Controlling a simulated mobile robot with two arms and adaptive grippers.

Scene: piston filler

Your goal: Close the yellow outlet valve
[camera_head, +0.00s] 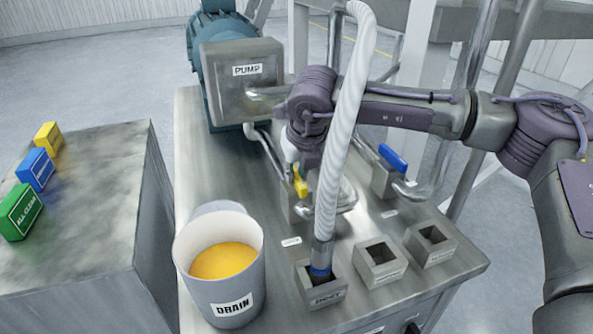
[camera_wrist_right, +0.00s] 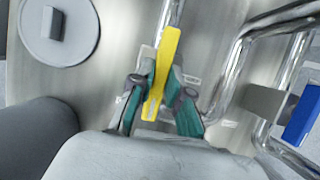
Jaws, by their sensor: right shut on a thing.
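The yellow outlet valve handle (camera_head: 300,182) stands on the steel table, behind the white hose in the head view. In the right wrist view the yellow handle (camera_wrist_right: 168,62) is a long bar, slightly tilted, between my fingers. My right gripper (camera_head: 294,164) reaches in from the right behind the hose and is shut on this handle. In the wrist view its teal-padded fingers (camera_wrist_right: 160,92) sit on either side of the bar. The valve body below is mostly hidden. My left gripper is not in view.
The white hose (camera_head: 345,120) runs down into a square socket in front of my right arm. A blue valve handle (camera_head: 393,157) is to the right. The drain bucket (camera_head: 222,277) holds yellow liquid. The pump (camera_head: 241,85) stands behind. Coloured blocks sit on the left cabinet.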

